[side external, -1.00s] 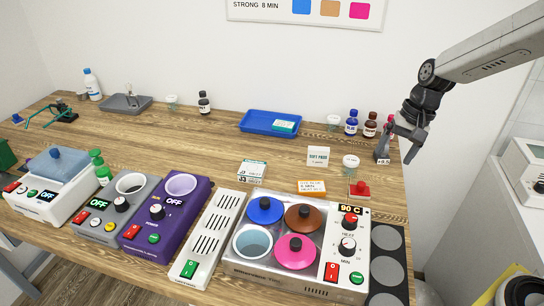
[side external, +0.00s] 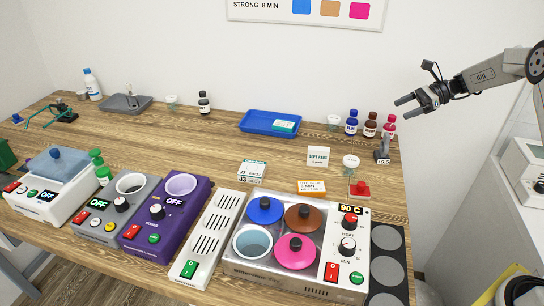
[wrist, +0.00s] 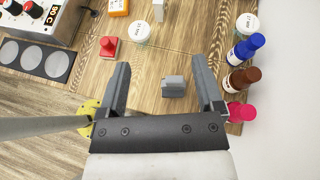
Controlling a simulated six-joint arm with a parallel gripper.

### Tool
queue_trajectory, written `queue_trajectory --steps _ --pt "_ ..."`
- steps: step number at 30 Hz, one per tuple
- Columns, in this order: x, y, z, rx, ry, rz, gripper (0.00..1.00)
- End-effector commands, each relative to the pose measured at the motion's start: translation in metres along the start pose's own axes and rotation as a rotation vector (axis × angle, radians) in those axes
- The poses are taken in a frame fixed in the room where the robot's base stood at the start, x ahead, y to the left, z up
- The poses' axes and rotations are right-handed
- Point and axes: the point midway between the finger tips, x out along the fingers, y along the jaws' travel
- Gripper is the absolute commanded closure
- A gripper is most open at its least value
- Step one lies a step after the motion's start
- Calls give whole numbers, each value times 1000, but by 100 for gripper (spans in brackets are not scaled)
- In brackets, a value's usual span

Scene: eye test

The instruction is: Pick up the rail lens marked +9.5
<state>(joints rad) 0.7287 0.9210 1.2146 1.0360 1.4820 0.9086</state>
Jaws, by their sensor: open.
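A small grey piece with an upright part and a pale label at its foot, which looks like the rail lens (side external: 382,150), stands near the right end of the wooden table. Its marking is too small to read surely. In the wrist view the grey piece (wrist: 173,87) is seen from above, between and below the spread fingers, with nothing touching it. My gripper (side external: 402,107) is open and empty, above and to the right of the piece in the side view. Both fingers of my gripper (wrist: 160,62) show in the wrist view.
Blue (side external: 351,122), brown (side external: 370,124) and pink (side external: 388,126) bottles stand just behind the grey piece. A white-lidded jar (side external: 351,162) and a red block (side external: 359,189) are nearby at its left and front. The heater with coloured lids (side external: 262,270) stands in front.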

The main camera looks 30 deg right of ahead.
Motion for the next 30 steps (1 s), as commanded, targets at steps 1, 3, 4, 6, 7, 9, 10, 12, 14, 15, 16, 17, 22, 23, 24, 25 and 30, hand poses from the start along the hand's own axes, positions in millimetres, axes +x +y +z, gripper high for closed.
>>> queue_trajectory --steps 1,3,4,6,7,9,10,12,14,15,16,17,22,23,24,25,30 --pt "-8 -5 -7 27 -29 -16 15" --pt "-17 -10 -13 62 -69 -35 15" --pt "-21 -12 -16 74 -85 -42 15" --pt "-22 -14 -26 96 -111 -49 15" --pt "-16 -13 -33 95 -109 -46 15" --pt "-7 -12 -49 94 -107 -46 15" --pt "-4 -12 -55 92 -107 -47 15" --pt "4 -10 -68 92 -106 -46 15" --pt "9 -10 -78 90 -105 -46 15" --pt "12 -10 -83 89 -105 -47 15" --pt "14 -10 -87 89 -104 -47 15" --pt "16 -9 -90 88 -104 -47 15" --pt "20 -9 -98 86 -103 -48 15" --pt "20 -9 -98 85 -103 -48 15" --pt "20 -9 -98 85 -103 -48 15" --pt "21 -9 -98 85 -103 -47 15" --pt "30 -9 -96 85 -103 -44 15"
